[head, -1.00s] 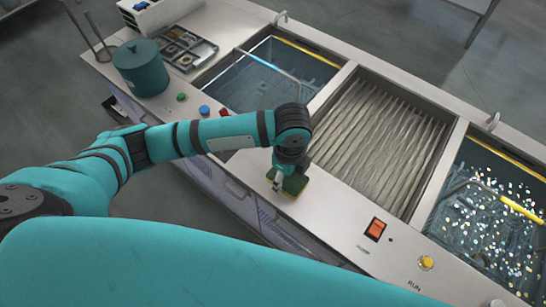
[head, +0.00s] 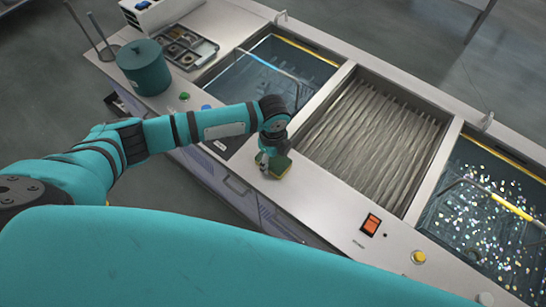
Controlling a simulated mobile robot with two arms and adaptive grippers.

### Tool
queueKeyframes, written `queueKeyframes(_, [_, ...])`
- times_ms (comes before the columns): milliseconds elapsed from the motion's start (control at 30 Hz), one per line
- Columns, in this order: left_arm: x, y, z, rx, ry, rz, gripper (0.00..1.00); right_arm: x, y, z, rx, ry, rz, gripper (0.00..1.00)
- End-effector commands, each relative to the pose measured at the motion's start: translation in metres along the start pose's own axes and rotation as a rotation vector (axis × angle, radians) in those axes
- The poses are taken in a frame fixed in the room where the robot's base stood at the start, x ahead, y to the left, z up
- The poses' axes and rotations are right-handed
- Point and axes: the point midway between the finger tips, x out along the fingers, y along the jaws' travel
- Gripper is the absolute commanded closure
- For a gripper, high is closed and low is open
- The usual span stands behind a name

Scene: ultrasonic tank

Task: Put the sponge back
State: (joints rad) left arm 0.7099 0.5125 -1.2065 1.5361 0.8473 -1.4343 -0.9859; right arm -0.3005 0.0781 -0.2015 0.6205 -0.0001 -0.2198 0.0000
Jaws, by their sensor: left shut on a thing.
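The sponge (head: 281,168), dark green with a yellowish side, is at the front edge strip of the steel counter, left of the middle basin. My left gripper (head: 266,166) is shut on it from above, partly hidden by my own wrist. I cannot tell whether the sponge touches the counter or is held just above it. My right gripper is not in view.
The steel counter (head: 310,200) holds a left water tank (head: 270,75), a ribbed middle basin (head: 375,130) and a right tank (head: 485,220) with bright specks. A teal lidded pot (head: 145,70) and a tray (head: 182,48) stand at the left. An orange switch (head: 371,224) and yellow button (head: 419,257) are at the front.

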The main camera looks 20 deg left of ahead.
Motion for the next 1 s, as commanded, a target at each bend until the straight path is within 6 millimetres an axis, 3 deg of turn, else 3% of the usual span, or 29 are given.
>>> queueKeyframes(100, [0.003, 0.000, 0.000, -0.001, 0.000, 0.000, 0.76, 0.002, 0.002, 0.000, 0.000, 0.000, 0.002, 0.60])
queueKeyframes(133, [0.002, 0.000, 0.000, -0.001, 0.000, 0.000, 0.37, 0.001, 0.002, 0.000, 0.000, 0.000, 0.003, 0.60])
queueKeyframes(300, [0.002, 0.000, 0.000, -0.001, 0.000, 0.000, 0.17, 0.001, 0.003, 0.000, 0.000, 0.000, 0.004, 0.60])
queueKeyframes(667, [-0.004, -0.001, 0.000, 0.000, 0.000, -0.001, 0.17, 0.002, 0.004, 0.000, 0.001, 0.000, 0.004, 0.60])
queueKeyframes(1000, [-0.069, -0.002, 0.000, 0.001, 0.001, -0.006, 0.17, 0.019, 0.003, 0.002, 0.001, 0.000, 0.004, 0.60])
